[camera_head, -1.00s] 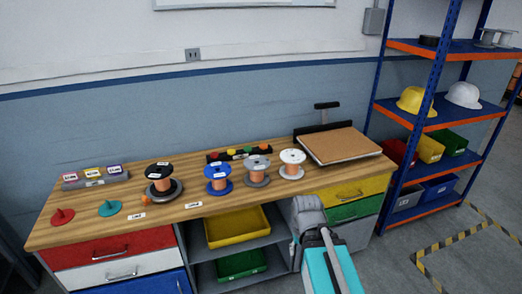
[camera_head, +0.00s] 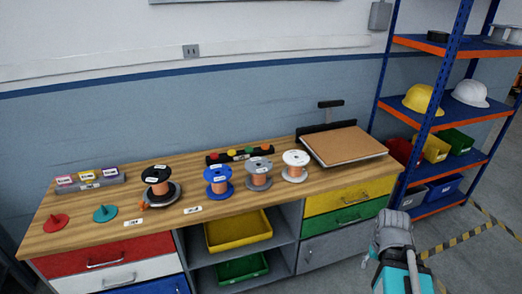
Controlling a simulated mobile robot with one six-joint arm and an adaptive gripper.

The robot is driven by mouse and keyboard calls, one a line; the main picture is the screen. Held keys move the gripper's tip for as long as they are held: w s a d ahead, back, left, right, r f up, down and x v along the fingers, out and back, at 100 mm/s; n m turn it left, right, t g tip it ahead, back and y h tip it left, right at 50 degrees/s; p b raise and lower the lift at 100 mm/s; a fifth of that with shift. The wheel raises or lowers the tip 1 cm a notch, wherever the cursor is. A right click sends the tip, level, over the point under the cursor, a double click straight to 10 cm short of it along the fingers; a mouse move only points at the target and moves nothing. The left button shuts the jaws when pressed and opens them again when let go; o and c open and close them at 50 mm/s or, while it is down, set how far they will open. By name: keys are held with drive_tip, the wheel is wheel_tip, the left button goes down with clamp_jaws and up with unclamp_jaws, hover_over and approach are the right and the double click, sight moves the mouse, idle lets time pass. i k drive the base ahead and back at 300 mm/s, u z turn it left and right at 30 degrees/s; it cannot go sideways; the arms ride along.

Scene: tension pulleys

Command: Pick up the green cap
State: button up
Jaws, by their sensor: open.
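The green cap (camera_head: 105,213) is a teal-green disc with a short upright stem. It sits on the left part of the wooden bench top (camera_head: 75,235), just right of a similar red cap (camera_head: 56,222). Nothing covers it. Part of my arm, grey and teal, shows at the lower right, in front of the bench's right end and far from the cap. No gripper fingers can be made out in the view.
Several wire spools, among them a black one (camera_head: 157,181) and a blue one (camera_head: 218,181), stand right of the cap. A small orange piece (camera_head: 143,205) lies by the black spool. A grey holder (camera_head: 92,184) stands behind the caps. A blue shelf rack (camera_head: 437,118) stands at right.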

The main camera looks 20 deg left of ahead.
sight(249, 149)
drive_tip(key=z, duration=0.55)
drive_tip(key=i, duration=1.4)
drive_tip(key=u, duration=1.75)
